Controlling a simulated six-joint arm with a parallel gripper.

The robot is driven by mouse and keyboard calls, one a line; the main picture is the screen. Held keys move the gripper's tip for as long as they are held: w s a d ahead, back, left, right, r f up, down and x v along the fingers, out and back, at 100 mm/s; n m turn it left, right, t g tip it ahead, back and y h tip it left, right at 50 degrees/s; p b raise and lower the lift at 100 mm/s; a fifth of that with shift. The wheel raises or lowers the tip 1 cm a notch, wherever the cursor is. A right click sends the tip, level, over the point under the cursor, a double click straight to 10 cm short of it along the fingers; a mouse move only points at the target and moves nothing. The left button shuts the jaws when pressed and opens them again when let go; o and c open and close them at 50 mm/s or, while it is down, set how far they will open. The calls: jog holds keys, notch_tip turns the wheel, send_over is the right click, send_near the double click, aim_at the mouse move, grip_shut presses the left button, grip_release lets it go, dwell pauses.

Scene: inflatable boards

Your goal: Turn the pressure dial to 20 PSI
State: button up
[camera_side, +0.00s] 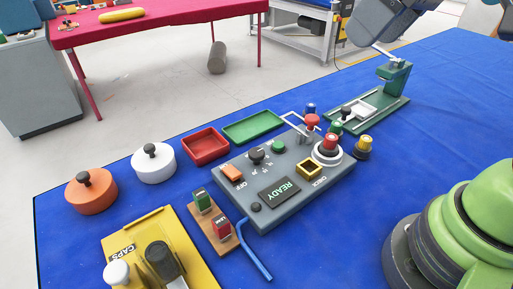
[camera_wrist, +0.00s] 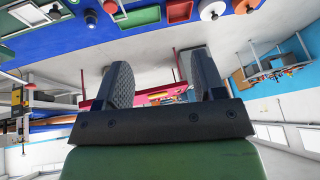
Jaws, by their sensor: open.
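The grey control panel (camera_side: 290,185) lies on the blue table in the side view. A black dial knob (camera_side: 257,156) with small white marks around it sits near the panel's far edge; I take it as the pressure dial. Its marks are too small to read, so its setting cannot be told. A dark display (camera_side: 279,192) on the panel reads READY. My gripper (camera_wrist: 162,78) shows in the wrist view with its two dark fingers apart and nothing between them. It is well away from the dial, which I cannot make out in the wrist view.
A green stand (camera_side: 395,75) rises at back right. A blue bar (camera_side: 254,252) lies in front.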

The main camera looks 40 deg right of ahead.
jog(key=w+a+f+n+g, duration=0.2)
jog(key=w+f+n, duration=0.15)
jog(key=w, duration=0.25)
jog(key=n+g+h, duration=0.2)
jog(key=n+g, duration=0.1)
jog(key=n, duration=0.6)
send_over(256, 151)
notch_tip(256, 151, down, 14)
notch_tip(256, 151, down, 10)
jog(key=shift+s+r, duration=0.1)
jog(key=c, duration=0.9)
